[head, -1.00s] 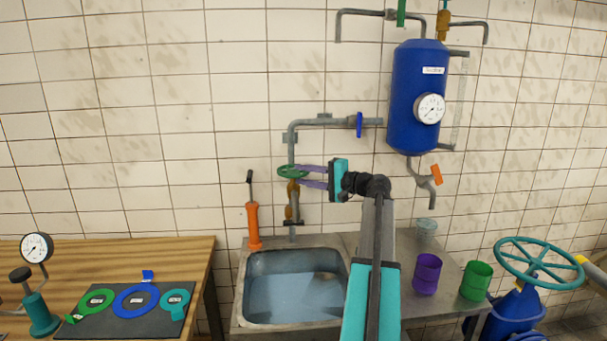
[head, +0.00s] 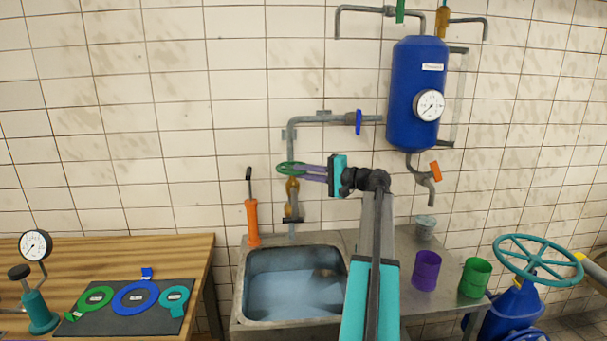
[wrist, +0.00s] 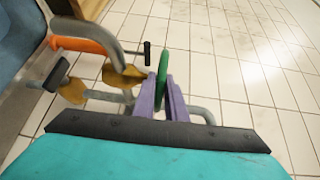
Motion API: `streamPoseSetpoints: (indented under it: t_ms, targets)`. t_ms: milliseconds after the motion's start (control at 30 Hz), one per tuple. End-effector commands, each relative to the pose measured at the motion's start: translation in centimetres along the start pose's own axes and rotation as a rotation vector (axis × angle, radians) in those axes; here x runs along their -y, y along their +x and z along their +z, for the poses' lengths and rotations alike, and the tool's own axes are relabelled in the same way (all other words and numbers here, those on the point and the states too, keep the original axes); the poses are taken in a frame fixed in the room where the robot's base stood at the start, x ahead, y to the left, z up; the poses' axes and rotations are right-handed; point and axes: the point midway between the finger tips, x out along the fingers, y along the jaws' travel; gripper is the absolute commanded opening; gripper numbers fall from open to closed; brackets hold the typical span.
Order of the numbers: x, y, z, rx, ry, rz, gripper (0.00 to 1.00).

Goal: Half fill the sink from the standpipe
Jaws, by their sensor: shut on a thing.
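The standpipe (head: 291,135) runs down the tiled wall behind the sink and carries a green handwheel (head: 286,168) above a brass valve body (head: 292,187). My gripper (head: 302,171) reaches in from the right, its purple fingers shut on the handwheel's rim. In the wrist view the green wheel (wrist: 161,88) shows edge-on between the fingers (wrist: 168,98). The sink (head: 250,310) is a metal basin holding bluish water (head: 290,293), its surface below the rim. I cannot tell whether water runs from the spout.
An orange hand pump (head: 253,222) stands left of the standpipe. A blue tank (head: 414,80) with a gauge hangs at right. Purple (head: 427,270) and green (head: 475,277) cups stand on the counter. A wooden bench (head: 190,252) is at left.

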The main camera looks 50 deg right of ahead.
Motion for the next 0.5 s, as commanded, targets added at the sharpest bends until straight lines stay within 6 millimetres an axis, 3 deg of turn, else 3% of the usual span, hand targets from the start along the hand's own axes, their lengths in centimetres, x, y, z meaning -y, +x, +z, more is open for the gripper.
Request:
streamPoseSetpoints:
  t_ms: [500]
  targets:
    - [0.01,0.08,-0.95,0.168,-0.012,0.0,0.0]
